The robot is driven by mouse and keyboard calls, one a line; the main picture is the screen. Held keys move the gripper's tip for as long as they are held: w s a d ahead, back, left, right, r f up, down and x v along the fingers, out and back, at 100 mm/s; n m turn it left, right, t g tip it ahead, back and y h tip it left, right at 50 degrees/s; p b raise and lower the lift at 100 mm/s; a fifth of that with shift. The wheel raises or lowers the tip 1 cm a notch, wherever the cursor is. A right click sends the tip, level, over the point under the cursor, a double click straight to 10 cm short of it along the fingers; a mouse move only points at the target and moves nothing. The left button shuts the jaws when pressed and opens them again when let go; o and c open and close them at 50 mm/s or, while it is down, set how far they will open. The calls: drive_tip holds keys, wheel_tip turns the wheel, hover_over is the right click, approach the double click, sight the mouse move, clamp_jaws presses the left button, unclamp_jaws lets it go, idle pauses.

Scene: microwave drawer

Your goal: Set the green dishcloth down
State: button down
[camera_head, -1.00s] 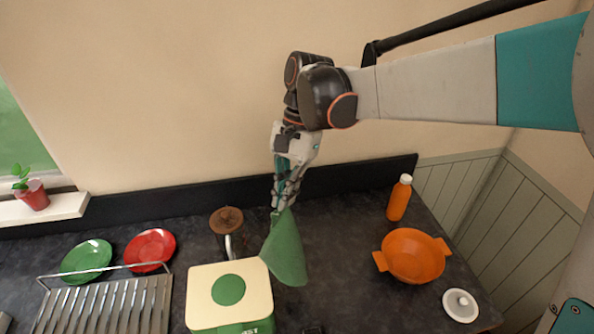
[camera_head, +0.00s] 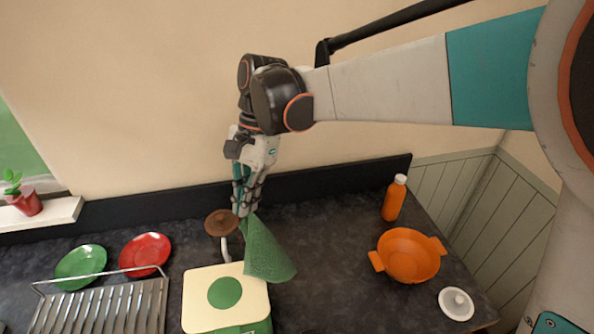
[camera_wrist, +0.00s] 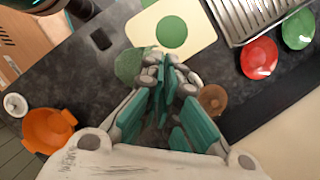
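The green dishcloth (camera_head: 265,252) hangs from the fingertips of my gripper (camera_head: 246,210) above the dark countertop, just behind and right of the cream and green box. It hangs down in a slanted fold, its lower corner toward the right. In the wrist view the cloth (camera_wrist: 130,66) shows beyond the fingertips of my gripper (camera_wrist: 168,66), which are close together with the cloth at their tips. I cannot tell whether its lower edge touches the counter or the box.
A cream-topped green box (camera_head: 200,310) stands in front. A dish rack (camera_head: 100,310), green plate (camera_head: 80,268) and red plate (camera_head: 146,252) are left. Orange pot (camera_head: 408,256), orange bottle (camera_head: 393,200) and white lid (camera_head: 456,304) are right.

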drive_tip(key=s+a+f, duration=0.1)
drive_tip(key=s+a, duration=0.4)
drive_tip(key=a, duration=1)
drive_tip(key=s+a+f, duration=0.2)
drive_tip(key=s+a, duration=0.4)
drive_tip(key=a, duration=1)
drive_tip(key=s+a+f, duration=0.1)
drive_tip(key=s+a, duration=0.4)
drive_tip(key=a, duration=1.1)
drive_tip(key=shift+s+f, duration=0.2)
drive_tip(key=shift+s, duration=0.15)
drive_tip(key=shift+d, duration=0.1)
